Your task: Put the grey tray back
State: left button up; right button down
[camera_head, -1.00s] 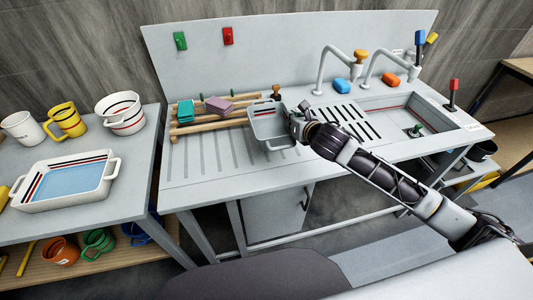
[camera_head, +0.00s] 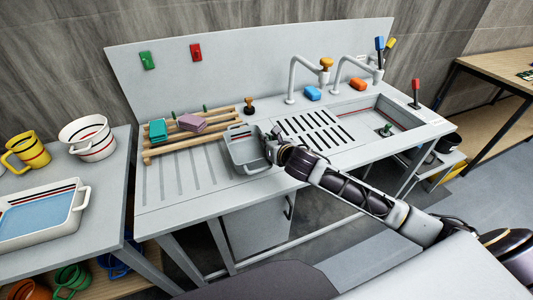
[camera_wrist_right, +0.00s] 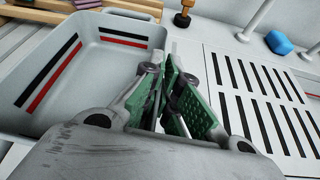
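The grey tray (camera_head: 248,160) is at the middle of the counter, between the grooved drainboard and the black slots. It is empty, with dark and red stripes on its inner walls. In the right wrist view the tray (camera_wrist_right: 90,65) fills the left side. My right gripper (camera_head: 275,146) is at the tray's right wall. In the wrist view its green-padded fingers (camera_wrist_right: 166,85) are close together on that wall, one on each side. I cannot tell whether the tray rests on the counter or hangs just above it. My left gripper is not in view.
A wooden rack (camera_head: 195,133) with a green block (camera_head: 158,130) and a purple block (camera_head: 192,122) stands behind the tray. Taps (camera_head: 310,75) and a sink (camera_head: 385,116) are to the right. A white striped dish (camera_head: 40,215) stands on the left table.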

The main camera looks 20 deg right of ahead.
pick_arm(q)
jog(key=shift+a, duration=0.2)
pick_arm(e)
jog(key=shift+f, duration=0.55)
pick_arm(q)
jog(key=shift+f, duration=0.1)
pick_arm(e)
jog(key=shift+f, duration=1.9)
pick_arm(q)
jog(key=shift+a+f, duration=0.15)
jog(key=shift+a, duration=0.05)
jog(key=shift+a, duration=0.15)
pick_arm(e)
jog(key=shift+f, duration=0.1)
jog(key=c, duration=1.6)
grip_release()
jog(key=shift+c, duration=0.2)
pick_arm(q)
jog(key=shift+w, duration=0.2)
